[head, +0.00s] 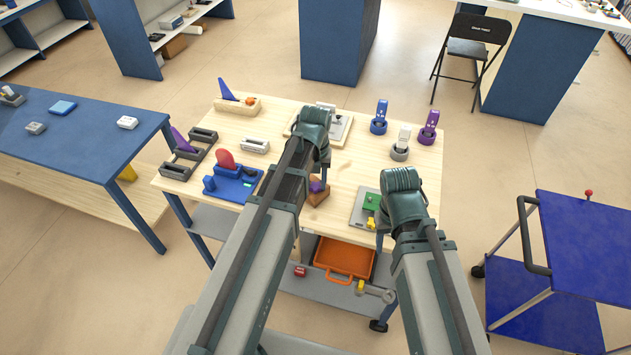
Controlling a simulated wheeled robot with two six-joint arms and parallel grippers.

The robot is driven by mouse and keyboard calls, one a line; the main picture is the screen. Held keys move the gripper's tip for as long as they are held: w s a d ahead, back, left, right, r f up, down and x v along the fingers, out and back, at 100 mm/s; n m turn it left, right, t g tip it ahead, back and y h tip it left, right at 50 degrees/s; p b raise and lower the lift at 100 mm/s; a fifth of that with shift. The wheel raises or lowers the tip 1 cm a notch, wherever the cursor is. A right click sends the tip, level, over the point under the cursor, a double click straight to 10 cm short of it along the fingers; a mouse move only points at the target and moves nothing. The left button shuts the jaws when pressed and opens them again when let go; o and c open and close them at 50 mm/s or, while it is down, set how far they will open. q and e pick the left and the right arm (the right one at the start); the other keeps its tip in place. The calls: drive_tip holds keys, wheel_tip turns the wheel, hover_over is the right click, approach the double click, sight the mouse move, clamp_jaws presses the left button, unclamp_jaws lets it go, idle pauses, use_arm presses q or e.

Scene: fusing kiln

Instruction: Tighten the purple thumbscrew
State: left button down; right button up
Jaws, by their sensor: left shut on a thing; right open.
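A small purple piece, which looks like the purple thumbscrew (316,185), shows at a brown wooden block (319,196) near the middle of the wooden worktable (345,168). My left gripper (323,174) points down right at it and is shut on it; the forearm and wrist hide much of the contact. My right gripper (380,238) is open and points down by a grey plate (361,212) with a green block (371,201) at the table's right front. Its fingers are mostly hidden by the wrist.
A blue fixture with a red part (226,161) and grey trays (186,157) stand at the left. Blue, white and purple upright pieces (428,128) stand at the back right. An orange bin (345,259) sits below the front edge. A blue cart (585,240) is at the right.

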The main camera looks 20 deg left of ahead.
sight(316, 185)
use_arm(q)
drive_tip(key=shift+c, duration=2.2)
unclamp_jaws()
wheel_tip(316, 185, up, 4)
drive_tip(key=p, duration=0.4)
drive_tip(key=o, duration=0.4)
drive_tip(key=shift+o, duration=0.2)
